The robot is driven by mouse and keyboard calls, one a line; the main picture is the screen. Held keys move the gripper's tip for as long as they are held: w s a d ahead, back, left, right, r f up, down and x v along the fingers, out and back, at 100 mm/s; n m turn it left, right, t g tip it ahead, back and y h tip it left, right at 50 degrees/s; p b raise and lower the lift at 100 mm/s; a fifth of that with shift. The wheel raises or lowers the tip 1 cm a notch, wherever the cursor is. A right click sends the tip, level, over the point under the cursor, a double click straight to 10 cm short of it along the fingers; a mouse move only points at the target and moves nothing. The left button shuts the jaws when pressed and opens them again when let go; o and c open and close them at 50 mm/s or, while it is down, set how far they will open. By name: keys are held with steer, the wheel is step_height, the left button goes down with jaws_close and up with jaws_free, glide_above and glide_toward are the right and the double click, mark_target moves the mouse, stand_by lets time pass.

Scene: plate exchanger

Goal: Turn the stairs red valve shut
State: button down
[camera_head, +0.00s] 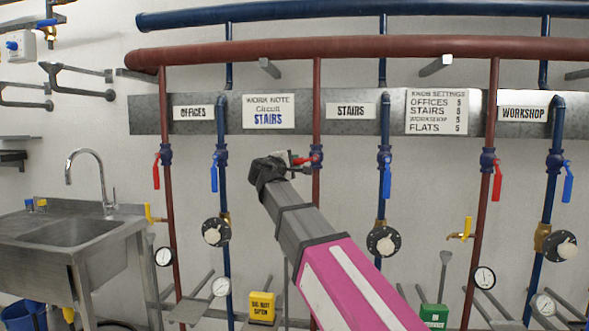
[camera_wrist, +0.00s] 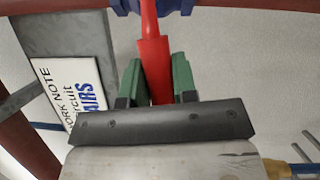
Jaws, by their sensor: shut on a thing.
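The stairs red valve sits on the red pipe (camera_head: 316,110) left of the STAIRS sign (camera_head: 350,110). Its red handle (camera_head: 309,160) points left, roughly across the pipe, towards my gripper (camera_head: 292,162). In the wrist view, the red handle (camera_wrist: 152,45) runs down from the blue valve body (camera_wrist: 178,5) to between the green fingers of my gripper (camera_wrist: 156,80). The fingers are shut on the handle's wide end. The gripper housing hides the handle's tip.
The stairs blue valve handle (camera_head: 387,181) hangs down to the right. The offices red handle (camera_head: 156,171) and workshop red handle (camera_head: 497,182) hang down beside their pipes. A work note (camera_head: 268,110) reads STAIRS. Gauges and dials sit lower, and a sink (camera_head: 75,232) stands left.

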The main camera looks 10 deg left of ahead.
steer(key=shift+r+m+g, duration=0.4)
steer(key=shift+r+m, duration=0.2)
steer(key=shift+m, duration=0.4)
steer(key=c, duration=0.9)
jaws_free()
steer(key=shift+s+a, duration=0.1)
steer(key=shift+s, duration=0.05)
steer(key=v, duration=1)
steer(key=shift+s, duration=0.25)
steer(key=shift+a+r, duration=0.1)
